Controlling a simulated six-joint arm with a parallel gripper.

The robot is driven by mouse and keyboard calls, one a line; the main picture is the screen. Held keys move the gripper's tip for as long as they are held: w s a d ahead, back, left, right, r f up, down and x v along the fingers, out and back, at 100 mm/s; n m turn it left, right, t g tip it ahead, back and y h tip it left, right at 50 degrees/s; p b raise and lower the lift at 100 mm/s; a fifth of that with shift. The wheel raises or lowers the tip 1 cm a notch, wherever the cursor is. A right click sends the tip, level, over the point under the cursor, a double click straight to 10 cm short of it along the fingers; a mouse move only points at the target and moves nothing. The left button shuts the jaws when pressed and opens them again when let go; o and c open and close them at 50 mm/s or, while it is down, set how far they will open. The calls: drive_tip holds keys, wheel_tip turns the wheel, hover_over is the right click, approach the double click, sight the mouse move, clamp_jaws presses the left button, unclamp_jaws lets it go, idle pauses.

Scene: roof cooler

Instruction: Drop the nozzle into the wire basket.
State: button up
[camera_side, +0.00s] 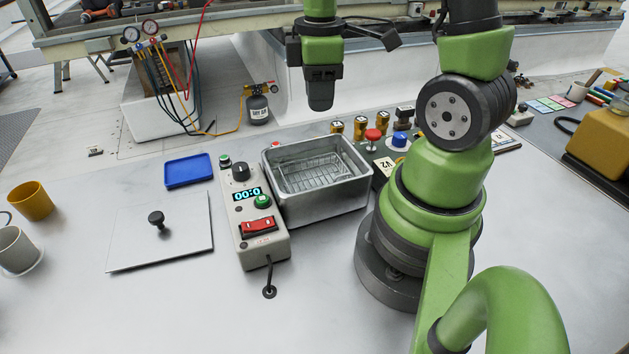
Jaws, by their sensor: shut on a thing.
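The wire basket (335,177) sits inside an open rectangular metal tank (322,208) in the middle of the bench. It looks empty. My gripper (320,104) points down, high in the picture above the far side of the tank, clear of the rim and the basket. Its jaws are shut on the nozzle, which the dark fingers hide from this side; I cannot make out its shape.
A control box (255,220) with a 00:0 display stands against the tank's left side. A lid (160,240) with a black knob and a blue tray (188,170) lie further left. Several brass-coloured fittings (360,128) and a red button (373,136) stand behind the tank.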

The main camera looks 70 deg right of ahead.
drive_tip(key=shift+f, duration=2.85)
drive_tip(key=o, duration=1)
drive_tip(key=shift+r, duration=0.1)
wheel_tip(320, 180, up, 10)
drive_tip(key=shift+f, duration=0.15)
